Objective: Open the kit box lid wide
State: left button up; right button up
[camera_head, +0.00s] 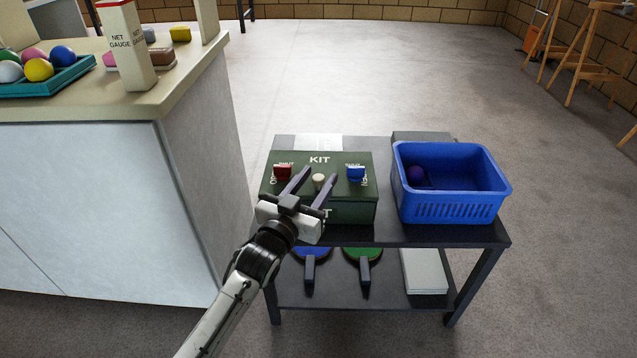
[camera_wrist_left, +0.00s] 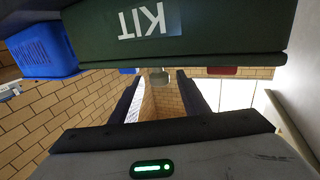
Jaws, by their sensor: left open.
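The dark green kit box (camera_head: 350,212) stands on a grey cart, its KIT-marked lid (camera_head: 343,162) looking shut. A red catch (camera_head: 282,172) and a blue catch (camera_head: 356,173) sit left and right on it, with small lettering too blurred to read surely. A pale round knob (camera_head: 318,181) is between them. My left gripper (camera_head: 319,174) is open, with its fingers on either side of the knob. In the left wrist view the knob (camera_wrist_left: 159,78) shows between the spread fingers, apart from both. The gripper hides part of the box front. My right gripper is out of view.
A blue basket (camera_head: 455,208) with a purple ball (camera_head: 415,173) stands right of the box on the cart (camera_head: 385,236). Paddles (camera_head: 363,262) and a white block (camera_head: 424,271) lie on the lower shelf. A counter (camera_head: 110,110) stands at left. Floor behind the cart is clear.

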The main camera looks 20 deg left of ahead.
pick_arm(q)
jog(key=shift+w, duration=0.65)
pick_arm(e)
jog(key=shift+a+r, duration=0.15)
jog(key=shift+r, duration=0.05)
pick_arm(q)
grip_shut()
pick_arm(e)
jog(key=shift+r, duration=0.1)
